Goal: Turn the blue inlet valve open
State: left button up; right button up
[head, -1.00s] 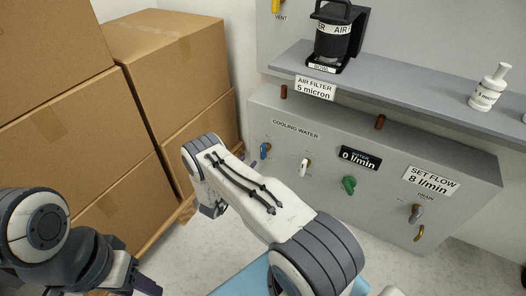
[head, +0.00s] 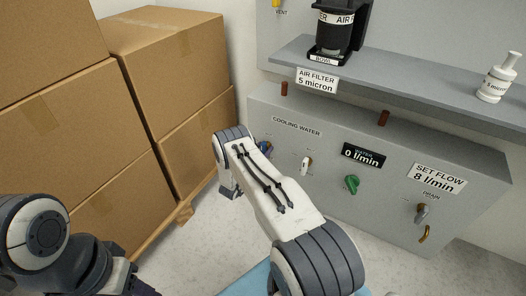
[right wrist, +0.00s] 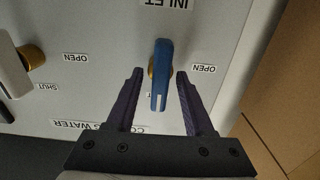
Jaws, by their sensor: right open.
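The blue inlet valve handle (right wrist: 161,75) is on the white panel in the right wrist view, with a brass stem behind it and a white line along its near end. It lies roughly upright in that picture, under an upside-down INLET label (right wrist: 167,3). An OPEN label (right wrist: 203,68) is to its right. My right gripper (right wrist: 158,75) is open, one finger on each side of the handle, with visible gaps. In the head view the blue handle (head: 265,147) is partly hidden by my right arm. My left gripper (head: 130,283) is cut off at the bottom left.
A white-handled valve (head: 305,165) sits beside the inlet valve, with a green knob (head: 351,184) and the flow display (head: 364,153) further right. Stacked cardboard boxes (head: 175,90) stand left of the panel. A grey shelf (head: 420,95) juts out above.

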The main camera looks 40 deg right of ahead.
grip_shut()
jog(key=shift+n, duration=0.4)
jog(key=n, duration=0.3)
jog(key=shift+w+f+n+b, duration=0.1)
jog(key=shift+w+n+b, duration=0.05)
jog(key=shift+n+b, duration=0.2)
jog(key=n, duration=0.4)
jog(key=shift+w+a+f+n+b, duration=0.1)
jog(key=shift+n+b, duration=0.15)
jog(key=shift+b, duration=0.15)
jog(key=n, duration=0.4)
jog(key=shift+w+f+n+b, duration=0.1)
jog(key=shift+n+b, duration=0.2)
jog(key=shift+b, duration=0.05)
jog(key=shift+f+n+b, duration=0.15)
jog(key=shift+n+b, duration=0.15)
jog(key=shift+n, duration=1.9)
